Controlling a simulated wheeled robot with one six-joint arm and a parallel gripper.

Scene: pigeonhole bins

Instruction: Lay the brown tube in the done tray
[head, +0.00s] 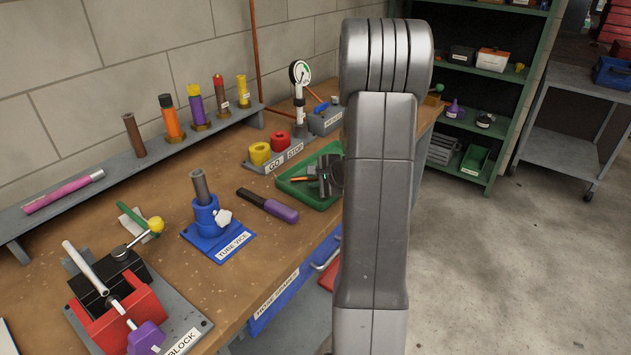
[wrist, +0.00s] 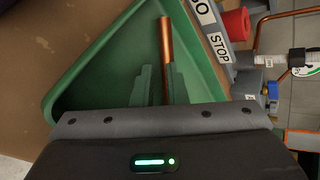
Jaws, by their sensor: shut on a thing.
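A copper-brown tube (wrist: 165,55) is between the jaws of my gripper (wrist: 165,85) in the wrist view, with its far part sticking out past the fingertips. The green tray (wrist: 100,65) lies behind and below it; I cannot tell whether the tube touches the tray. In the head view my gripper (head: 327,180) is at the green tray (head: 300,197), partly hidden by my arm, and the tube (head: 304,179) shows as a thin orange-brown strip over the tray. No label on the tray is visible.
GO and STOP blocks (head: 277,154) stand just behind the tray, with a gauge (head: 300,75) beyond. A purple-handled tool (head: 268,205) and the blue tube vice (head: 209,220) holding a grey tube are to the left. Another brown cylinder (head: 134,134) stands on the ledge.

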